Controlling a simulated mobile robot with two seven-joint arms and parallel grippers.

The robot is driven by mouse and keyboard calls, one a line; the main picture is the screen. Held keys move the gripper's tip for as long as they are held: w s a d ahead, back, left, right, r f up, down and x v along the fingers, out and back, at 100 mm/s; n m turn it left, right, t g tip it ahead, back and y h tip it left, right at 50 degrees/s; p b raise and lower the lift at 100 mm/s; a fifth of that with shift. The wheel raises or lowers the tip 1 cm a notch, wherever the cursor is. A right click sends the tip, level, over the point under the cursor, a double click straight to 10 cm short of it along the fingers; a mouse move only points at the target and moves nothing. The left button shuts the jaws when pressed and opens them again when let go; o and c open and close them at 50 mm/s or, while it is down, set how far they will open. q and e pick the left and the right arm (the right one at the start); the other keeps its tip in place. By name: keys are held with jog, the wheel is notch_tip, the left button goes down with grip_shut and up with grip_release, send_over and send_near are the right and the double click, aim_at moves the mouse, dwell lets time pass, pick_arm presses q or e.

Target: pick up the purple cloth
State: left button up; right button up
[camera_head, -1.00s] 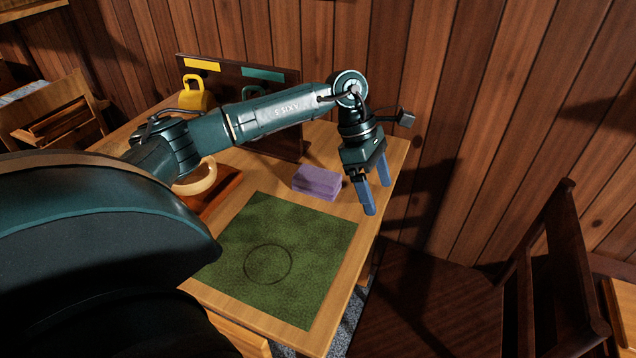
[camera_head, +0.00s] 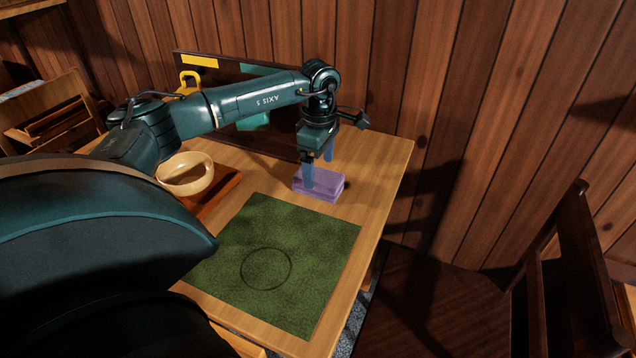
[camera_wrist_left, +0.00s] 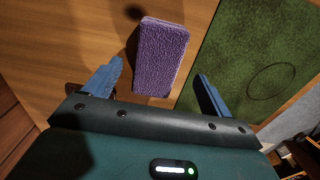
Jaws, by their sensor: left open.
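The purple cloth (camera_head: 322,190) is a folded block lying on the wooden table just beyond the far edge of the green mat. My left gripper (camera_head: 318,172) points down over it, with its blue fingers apart. In the left wrist view the purple cloth (camera_wrist_left: 161,55) lies between the lines of the two open fingers of the left gripper (camera_wrist_left: 160,85), and nothing is held. One finger overlaps the cloth in the head view; I cannot tell whether they touch. My right gripper is not in view.
The green mat (camera_head: 300,230) with a dark circle covers the near table. A cream bowl (camera_head: 190,180) sits on a reddish-brown board (camera_head: 222,188) to the left. A dark upright panel (camera_head: 285,140) and a yellow mug (camera_head: 188,84) stand behind. A dark chair (camera_head: 570,240) is at the right.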

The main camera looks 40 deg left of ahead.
aim_at(318, 175)
pick_arm(q)
jog(key=f, duration=0.4)
jog(key=shift+w+a+f, duration=0.1)
jog(key=shift+a+f, duration=0.1)
jog(key=shift+a, duration=0.1)
jog(key=shift+c, duration=0.3)
jog(key=c, duration=1)
jog(key=shift+r, duration=0.1)
notch_tip(318, 175, up, 10)
